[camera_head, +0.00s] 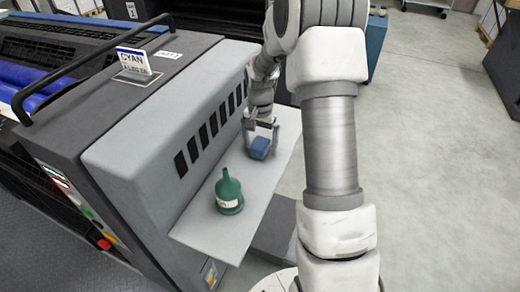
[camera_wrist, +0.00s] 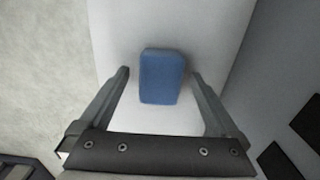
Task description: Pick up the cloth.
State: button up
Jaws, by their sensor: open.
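The cloth looks like a folded blue block (camera_head: 260,148) lying on the light grey shelf (camera_head: 205,238) on the side of the machine. It also shows in the wrist view (camera_wrist: 162,77), between and slightly beyond the fingertips. My gripper (camera_head: 262,135) is above the far part of the shelf, over the cloth. In the wrist view the fingers (camera_wrist: 160,72) are spread, one to each side of the cloth, with a gap on both sides. Nothing is held. I cannot tell the exact height of the fingertips above the shelf.
A green bottle (camera_head: 229,192) with a spout stands nearer on the same shelf. The machine's slotted side panel (camera_head: 150,140) rises along the shelf's left. Open floor (camera_head: 430,150) lies to the right.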

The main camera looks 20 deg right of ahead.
aim_at(260, 143)
jog(key=c, duration=1.4)
jog(key=shift+r+p, duration=0.7)
jog(key=shift+r, duration=1.7)
jog(key=shift+c, duration=0.2)
jog(key=s+d+r+p, duration=0.1)
jog(key=s+d+r, duration=0.2)
jog(key=d+r, duration=0.3)
jog(key=d, duration=0.5)
jog(key=shift+d+p, duration=0.15)
jog(key=shift+p, duration=0.2)
jog(key=shift+r, duration=0.1)
jog(key=o, duration=0.8)
jog(key=c, duration=0.6)
jog(key=shift+c, duration=0.2)
